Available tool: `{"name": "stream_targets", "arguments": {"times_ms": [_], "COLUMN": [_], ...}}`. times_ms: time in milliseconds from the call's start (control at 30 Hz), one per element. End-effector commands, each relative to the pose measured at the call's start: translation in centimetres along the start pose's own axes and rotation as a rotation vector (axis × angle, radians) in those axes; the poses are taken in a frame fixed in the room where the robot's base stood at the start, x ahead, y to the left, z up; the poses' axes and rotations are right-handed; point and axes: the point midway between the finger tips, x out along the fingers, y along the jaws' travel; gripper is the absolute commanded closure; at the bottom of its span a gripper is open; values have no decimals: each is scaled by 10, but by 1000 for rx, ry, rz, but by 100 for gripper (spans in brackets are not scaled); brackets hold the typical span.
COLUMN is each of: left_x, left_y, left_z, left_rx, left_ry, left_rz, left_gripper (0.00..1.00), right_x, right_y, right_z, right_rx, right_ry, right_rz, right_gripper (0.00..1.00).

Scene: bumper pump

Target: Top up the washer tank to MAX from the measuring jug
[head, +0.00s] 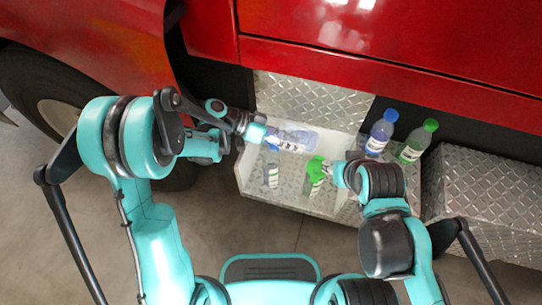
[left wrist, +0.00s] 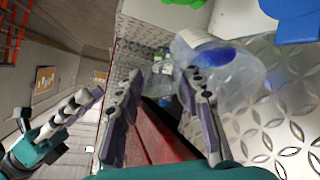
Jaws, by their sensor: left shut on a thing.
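My left gripper (head: 262,134) is shut on a clear bottle (head: 298,138) with a blue end and a pale label. It holds the bottle tilted nearly flat over the open metal box. In the left wrist view, the clear bottle (left wrist: 238,82) shows beside the finger of the left gripper (left wrist: 162,85). A green-topped bottle (head: 315,186) with a white label stands in the box. My right gripper (head: 342,173) is at its green top; its fingers are too small to read. I cannot make out a measuring jug or a tank with a MAX mark.
The open box (head: 245,180) has tread-plate walls. A blue-capped bottle (head: 379,138) and a green-capped bottle (head: 416,145) stand to its right. A second tread-plate box (head: 480,190) is farther right. The red truck body (head: 390,55) overhangs behind. A small labelled container (head: 271,176) stands inside the box.

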Motion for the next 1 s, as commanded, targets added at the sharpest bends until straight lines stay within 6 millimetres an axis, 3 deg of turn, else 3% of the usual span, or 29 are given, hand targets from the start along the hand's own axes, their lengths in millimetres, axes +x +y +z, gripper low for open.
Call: {"name": "stream_targets", "arguments": {"times_ms": [600,1000], "left_x": [-8,-2], "left_y": [7,7], "left_z": [2,-5], "left_rx": [4,5], "left_ry": [111,156], "left_rz": [61,86], "left_gripper": [100,100], "right_x": [13,12], "right_y": [0,0], "right_z": [9,9], "right_rx": [0,0], "right_ry": [0,0], "right_rz": [0,0], "right_gripper": [60,60]}}
